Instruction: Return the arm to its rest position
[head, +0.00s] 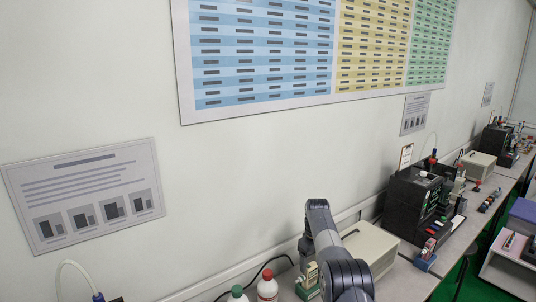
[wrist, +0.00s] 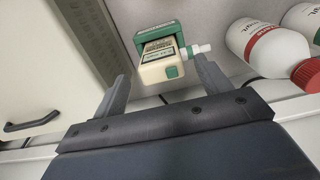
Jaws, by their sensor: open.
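My gripper (wrist: 160,92) is open in the wrist view, with its two grey fingers spread apart. A cream and green handheld tester (wrist: 160,55) lies beyond the fingertips, between them in the picture, and nothing is clasped. In the head view my arm (head: 335,250) rises at the bottom centre and bends over near the bench. The tester (head: 308,280) shows just left of the arm, partly hidden. The gripper's fingers cannot be made out in the head view.
A bottle with a red cap (head: 267,286) and one with a green cap (head: 237,294) stand left of the arm. A cream box (head: 372,248) is close on its right. A black instrument (head: 415,200) stands farther along the bench (head: 455,245). The wall is behind.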

